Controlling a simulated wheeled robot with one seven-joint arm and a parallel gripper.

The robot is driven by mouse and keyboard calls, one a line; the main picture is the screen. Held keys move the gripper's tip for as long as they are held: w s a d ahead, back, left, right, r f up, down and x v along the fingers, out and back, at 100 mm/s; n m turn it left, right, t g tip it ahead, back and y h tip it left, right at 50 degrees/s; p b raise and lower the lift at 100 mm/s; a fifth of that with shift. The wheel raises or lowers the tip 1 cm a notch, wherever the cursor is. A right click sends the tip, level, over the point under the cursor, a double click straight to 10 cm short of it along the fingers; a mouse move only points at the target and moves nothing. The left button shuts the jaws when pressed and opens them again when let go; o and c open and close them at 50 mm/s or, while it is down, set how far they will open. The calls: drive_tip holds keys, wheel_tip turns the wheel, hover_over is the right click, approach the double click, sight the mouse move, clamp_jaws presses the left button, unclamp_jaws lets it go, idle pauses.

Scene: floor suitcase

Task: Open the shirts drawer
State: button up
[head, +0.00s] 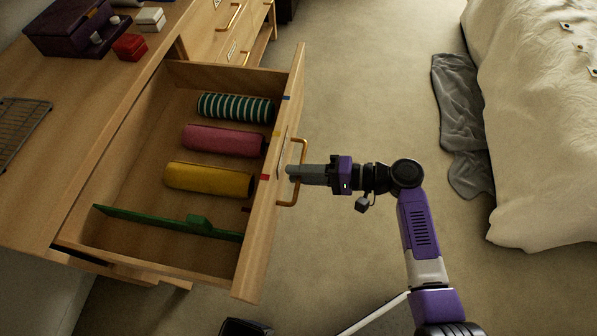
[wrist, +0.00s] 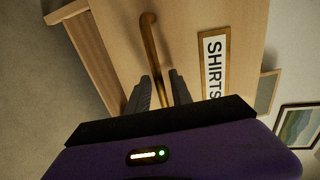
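The shirts drawer (head: 262,215) is pulled far out of the wooden dresser, and its inside shows in the head view. Its front carries a SHIRTS label (wrist: 214,65) in the wrist view. A brass bar handle (head: 303,150) is on the front; it also shows in the wrist view (wrist: 150,38). My gripper (head: 290,173) is at the middle of the handle. Its two fingers are apart, with the bar running between them in the wrist view, and gaps seem to show beside the bar. The lower part of the bar is partly hidden.
Rolled striped (head: 235,108), pink (head: 222,141) and yellow (head: 208,179) shirts and a green divider (head: 165,222) lie in the drawer. A bed (head: 545,150) and grey cloth (head: 460,120) are at right. Carpet (head: 365,90) between is clear.

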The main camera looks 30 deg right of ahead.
idle(0.3)
drive_tip(key=v, duration=0.7)
drive_tip(key=shift+s+d, duration=0.25)
drive_tip(key=shift+d, duration=0.05)
